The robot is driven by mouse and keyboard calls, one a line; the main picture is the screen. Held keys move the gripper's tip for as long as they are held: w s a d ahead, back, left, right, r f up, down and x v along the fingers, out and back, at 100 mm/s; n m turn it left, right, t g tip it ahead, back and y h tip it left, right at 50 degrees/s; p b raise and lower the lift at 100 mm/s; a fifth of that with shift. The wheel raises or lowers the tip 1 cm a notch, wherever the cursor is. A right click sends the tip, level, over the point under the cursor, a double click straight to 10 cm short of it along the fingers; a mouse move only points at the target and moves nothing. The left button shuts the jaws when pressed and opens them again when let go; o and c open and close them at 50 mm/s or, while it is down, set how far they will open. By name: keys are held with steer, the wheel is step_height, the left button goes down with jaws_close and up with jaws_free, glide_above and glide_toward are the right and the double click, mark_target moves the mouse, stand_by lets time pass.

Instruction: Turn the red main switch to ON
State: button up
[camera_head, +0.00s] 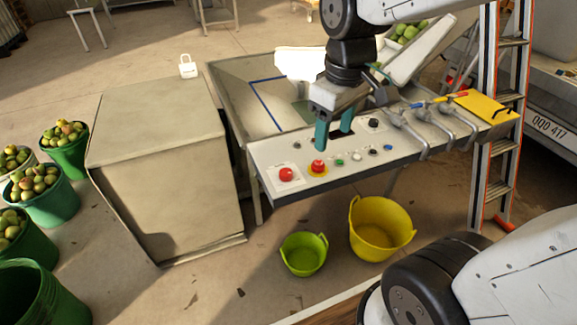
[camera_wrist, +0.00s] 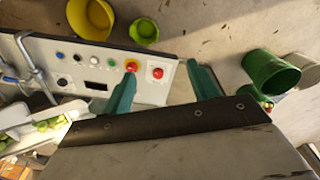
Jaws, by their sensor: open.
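The control panel (camera_head: 300,180) is a pale sloping board on the front of the table. A red round switch (camera_head: 286,174) on a white square plate sits at its left end. A second red button (camera_head: 318,167) with a yellow ring is just right of it. My gripper (camera_head: 334,136) is open and empty over the panel, right of the red switch in the head view. In the wrist view the red switch (camera_wrist: 157,73) appears between the two green fingers (camera_wrist: 161,69); the yellow-ringed button (camera_wrist: 131,66) is beside one fingertip. The switch's position marking is too small to read.
Small buttons (camera_head: 357,156) and metal valve levers (camera_head: 412,135) line the panel's right part. A large beige box (camera_head: 165,150) stands left. A yellow tub (camera_head: 381,228) and green tub (camera_head: 304,254) are on the floor below. A ladder (camera_head: 500,120) stands right.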

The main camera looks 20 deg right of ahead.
steer(key=w+f+n, duration=0.3)
steer(key=w+f, duration=0.2)
steer(key=w, duration=0.2)
steer(key=n, duration=0.6)
glide_above(286, 172)
steer(key=shift+g, duration=0.4)
step_height(286, 172, down, 14)
steer(key=shift+w+r, duration=0.1)
steer(key=shift+r, duration=0.05)
step_height(286, 172, down, 7)
steer(key=shift+f, duration=0.2)
steer(key=c, duration=1)
